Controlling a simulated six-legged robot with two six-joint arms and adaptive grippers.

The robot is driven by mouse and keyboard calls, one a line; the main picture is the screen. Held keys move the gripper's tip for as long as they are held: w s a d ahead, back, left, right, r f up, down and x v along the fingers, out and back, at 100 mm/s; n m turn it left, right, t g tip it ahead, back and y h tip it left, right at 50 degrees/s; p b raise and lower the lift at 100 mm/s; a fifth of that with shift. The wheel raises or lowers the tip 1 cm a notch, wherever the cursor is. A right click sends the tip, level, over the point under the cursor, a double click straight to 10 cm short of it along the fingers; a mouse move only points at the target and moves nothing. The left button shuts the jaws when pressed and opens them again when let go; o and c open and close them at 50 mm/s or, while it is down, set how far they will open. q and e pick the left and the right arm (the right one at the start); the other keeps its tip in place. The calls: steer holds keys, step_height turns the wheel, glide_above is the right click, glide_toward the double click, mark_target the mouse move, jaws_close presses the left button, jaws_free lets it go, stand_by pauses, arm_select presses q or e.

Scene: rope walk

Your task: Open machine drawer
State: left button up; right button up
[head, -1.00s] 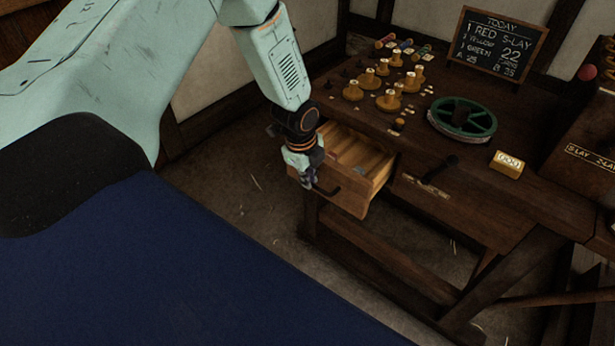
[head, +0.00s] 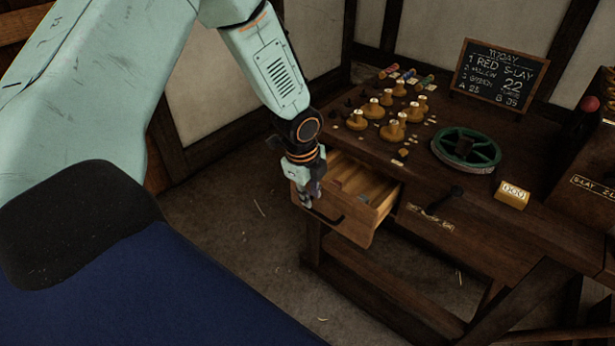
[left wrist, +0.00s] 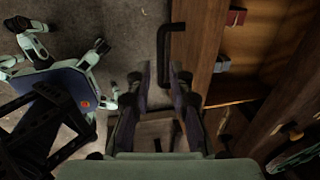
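The wooden machine drawer (head: 345,224) stands pulled partly out of the dark workbench, its inner compartments showing. Its dark bar handle (head: 328,216) is on the drawer front and also shows in the left wrist view (left wrist: 163,50). My left gripper (head: 309,198) is at the left end of the drawer front, close to the handle. In the left wrist view its fingers (left wrist: 162,82) are spread apart, with the handle's near end between or just beyond them. I cannot tell whether they touch it. My right gripper is out of view.
The bench top (head: 415,165) holds several wooden pegs, a green wheel (head: 466,150), a yellow counter block (head: 512,195) and a chalkboard (head: 500,72). A dark lever (head: 445,200) is at the bench front, right of the drawer.

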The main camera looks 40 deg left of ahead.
arm_select(q)
step_height(320, 180, up, 7)
steer(key=s, duration=0.1)
steer(key=shift+s+f, duration=0.15)
stand_by(0.5)
steer(key=w+d+n+t+h, duration=0.2)
steer(key=d+n, duration=0.2)
steer(key=n, duration=0.3)
steer(key=s+d+f+n, duration=0.5)
steer(key=s+f+n, duration=0.2)
steer(key=n, duration=0.1)
steer(key=s+f+n+g+y, duration=0.1)
steer(key=s+f, duration=0.4)
steer(key=s, duration=0.7)
steer(key=s+f+n+g+y, duration=0.1)
steer(key=s+f+n+g, duration=0.2)
steer(key=s, duration=0.9)
step_height(320, 180, down, 3)
steer(key=shift+s+d+r, duration=0.1)
steer(key=shift+s+d, duration=0.15)
steer(key=shift+d, duration=0.2)
steer(key=shift+s+a, duration=0.1)
steer(key=shift+a, duration=0.05)
stand_by(0.8)
